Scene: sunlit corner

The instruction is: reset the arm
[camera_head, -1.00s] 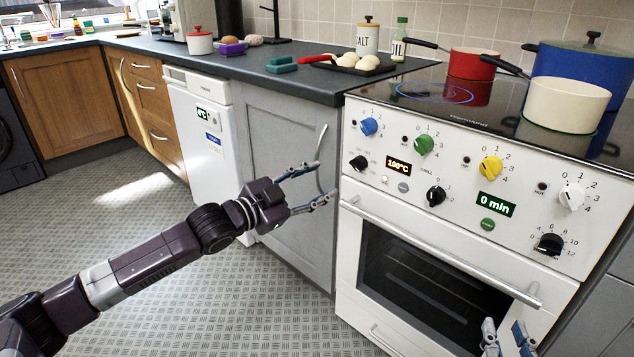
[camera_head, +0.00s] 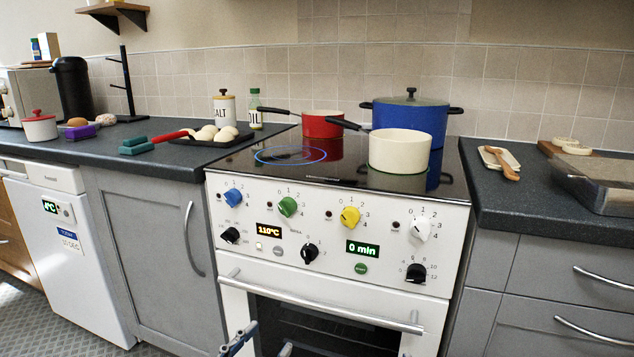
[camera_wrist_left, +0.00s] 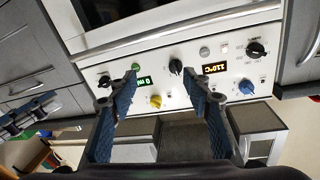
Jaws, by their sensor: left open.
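My left gripper (camera_head: 268,336) shows at the bottom edge of the head view, in front of the oven door; only its fingertips are in frame. In the left wrist view, which looks upside down, the left gripper (camera_wrist_left: 160,78) has its two blue-padded fingers spread with nothing between them. The stove panel's knobs and displays lie beyond them. Blue finger parts of my right gripper (camera_wrist_left: 28,112) show at the left edge of the left wrist view. Their opening is unclear. The right gripper does not show in the head view.
The white stove (camera_head: 330,222) carries a cream pan (camera_head: 399,152), a red pan (camera_head: 322,124) and a blue pot (camera_head: 412,115). The oven handle (camera_head: 320,300) sticks out in front. Counters with items flank the stove. A tray (camera_head: 600,182) sits at right.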

